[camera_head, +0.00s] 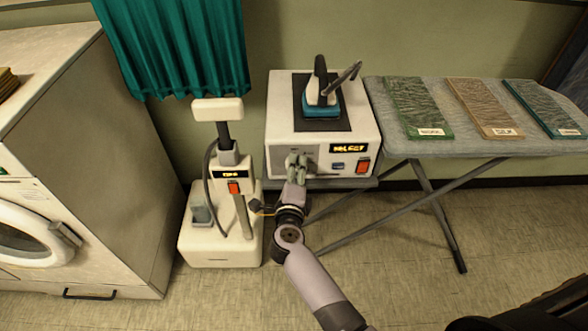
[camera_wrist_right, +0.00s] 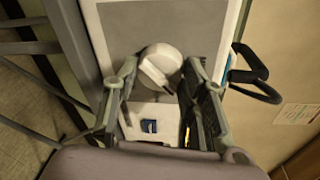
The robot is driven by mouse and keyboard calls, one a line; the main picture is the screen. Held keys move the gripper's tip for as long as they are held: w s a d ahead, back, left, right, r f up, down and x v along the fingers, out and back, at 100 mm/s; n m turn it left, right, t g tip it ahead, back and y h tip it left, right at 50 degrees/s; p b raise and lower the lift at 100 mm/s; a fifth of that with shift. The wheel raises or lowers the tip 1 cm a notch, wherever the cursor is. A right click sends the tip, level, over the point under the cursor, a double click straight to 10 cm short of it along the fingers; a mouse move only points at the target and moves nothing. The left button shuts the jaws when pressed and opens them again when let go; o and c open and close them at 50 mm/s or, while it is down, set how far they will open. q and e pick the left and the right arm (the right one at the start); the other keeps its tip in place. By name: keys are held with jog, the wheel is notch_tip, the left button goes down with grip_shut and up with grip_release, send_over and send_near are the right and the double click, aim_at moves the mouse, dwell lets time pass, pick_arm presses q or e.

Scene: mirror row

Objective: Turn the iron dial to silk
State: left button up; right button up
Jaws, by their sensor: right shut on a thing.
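The white iron station (camera_head: 280,110) stands in the middle of the head view with a dark iron (camera_head: 322,102) on its top. Its small display (camera_head: 352,148) seems to read "SELECT". My right gripper (camera_head: 297,160) is at the left part of the station's front panel, hiding most of the dial there. In the right wrist view the round white dial (camera_wrist_right: 160,66) sits between the two fingers of my right gripper (camera_wrist_right: 162,75), which is shut on it. The dial's marks cannot be read. My left gripper is not in view.
An ironing board (camera_head: 450,146) at right carries several cloths; the middle cloth (camera_head: 483,108) is labelled "SILK". A white steamer (camera_head: 220,240) with a red switch stands close left of my right arm. A washing machine (camera_head: 85,150) is at far left, a teal curtain (camera_head: 175,45) behind.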

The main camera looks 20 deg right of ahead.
jog(key=shift+f, duration=0.1)
dwell(0.3)
jog(key=o, duration=1.2)
